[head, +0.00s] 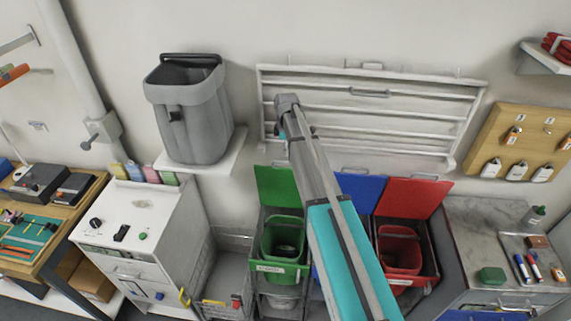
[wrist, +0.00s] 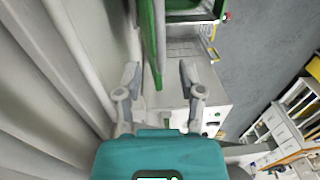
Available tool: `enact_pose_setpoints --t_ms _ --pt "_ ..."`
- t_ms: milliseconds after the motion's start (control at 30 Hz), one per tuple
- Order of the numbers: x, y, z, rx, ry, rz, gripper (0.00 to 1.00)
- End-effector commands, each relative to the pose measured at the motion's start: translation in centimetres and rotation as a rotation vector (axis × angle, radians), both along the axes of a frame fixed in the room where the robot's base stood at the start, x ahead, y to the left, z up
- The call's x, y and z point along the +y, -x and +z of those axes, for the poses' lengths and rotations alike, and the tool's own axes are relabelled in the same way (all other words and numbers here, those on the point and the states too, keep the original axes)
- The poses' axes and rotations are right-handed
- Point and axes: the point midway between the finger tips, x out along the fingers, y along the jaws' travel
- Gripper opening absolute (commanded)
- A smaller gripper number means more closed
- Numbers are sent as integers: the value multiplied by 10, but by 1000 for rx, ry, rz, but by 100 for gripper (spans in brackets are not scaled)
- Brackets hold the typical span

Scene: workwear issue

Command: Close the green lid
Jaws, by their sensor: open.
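The green lid (head: 277,186) stands open, tilted up at the back of the green bin (head: 283,238) in the head view. In the wrist view the green lid (wrist: 158,40) shows nearly edge-on, and its lower end appears between the two fingers. My gripper (wrist: 159,70) is open, with a finger to either side of the lid's edge and gaps visible. I cannot tell whether either finger touches it. In the head view my arm crosses in front of the blue bin, and the fingers cannot be made out.
The blue lid (head: 361,186) and red lid (head: 413,197) also stand open. A white slatted wall rack (head: 400,85) is behind my arm. A grey container (head: 190,115) sits on a shelf to the left, above a white cabinet (head: 140,225).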

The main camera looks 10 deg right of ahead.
Motion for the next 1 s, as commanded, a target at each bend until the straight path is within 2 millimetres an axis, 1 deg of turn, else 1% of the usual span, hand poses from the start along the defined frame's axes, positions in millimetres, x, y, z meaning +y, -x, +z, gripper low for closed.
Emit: enact_pose_setpoints --t_ms 33,500,700,1000 --pt "0 0 -8 0 0 0 50" --pt "1 2 -41 0 0 1 50" --pt "1 3 -48 0 0 1 50" --pt "2 3 -50 0 0 1 50"
